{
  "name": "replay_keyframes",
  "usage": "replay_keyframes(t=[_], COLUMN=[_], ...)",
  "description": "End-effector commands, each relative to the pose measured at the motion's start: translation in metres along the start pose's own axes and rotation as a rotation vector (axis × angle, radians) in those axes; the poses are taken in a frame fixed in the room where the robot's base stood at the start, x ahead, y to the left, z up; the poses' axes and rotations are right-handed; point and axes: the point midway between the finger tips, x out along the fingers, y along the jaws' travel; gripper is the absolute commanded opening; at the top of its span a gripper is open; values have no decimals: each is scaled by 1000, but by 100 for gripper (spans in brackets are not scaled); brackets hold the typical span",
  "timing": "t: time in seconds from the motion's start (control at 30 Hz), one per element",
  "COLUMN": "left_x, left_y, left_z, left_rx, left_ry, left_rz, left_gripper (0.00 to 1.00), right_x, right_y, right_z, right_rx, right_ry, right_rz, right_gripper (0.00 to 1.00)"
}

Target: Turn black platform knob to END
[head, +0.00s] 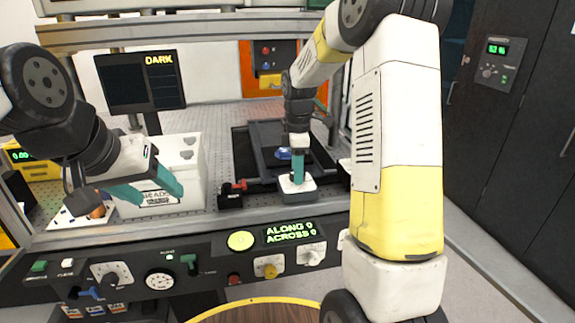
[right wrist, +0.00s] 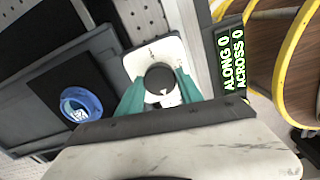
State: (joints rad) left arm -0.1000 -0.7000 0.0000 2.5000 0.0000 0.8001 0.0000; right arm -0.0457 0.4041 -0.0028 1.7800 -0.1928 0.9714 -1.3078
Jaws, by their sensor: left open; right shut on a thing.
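The black platform knob (right wrist: 159,79) sits on a white plate (right wrist: 142,59) in the right wrist view. A white pointer mark shows on the knob's lower edge; the plate's small markings are too small to read. My right gripper (right wrist: 160,92) has its teal fingers on both sides of the knob and is shut on it. In the head view my right gripper (head: 298,174) reaches down to the white plate (head: 297,188) and hides the knob. My left gripper (head: 150,190) is open and empty, at the left in front of a white box.
The green display (head: 290,232) reads ALONG 0, ACROSS 0. The monitor (head: 140,82) reads DARK. The white box (head: 188,175) stands behind my left gripper. A front panel (head: 200,262) carries several knobs and buttons. A blue ring (right wrist: 80,104) lies on the dark platform.

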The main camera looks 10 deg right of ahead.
Motion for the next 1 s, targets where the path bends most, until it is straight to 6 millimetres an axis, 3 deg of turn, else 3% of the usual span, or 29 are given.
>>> replay_keyframes(t=[1.0], left_x=[0], left_y=[0], left_z=[0], left_rx=[0], left_ry=[0], left_rz=[0], left_gripper=[58], right_x=[-2], right_y=[2], right_z=[0], right_rx=[963], right_ry=[-1], right_rz=[4], right_gripper=[3])
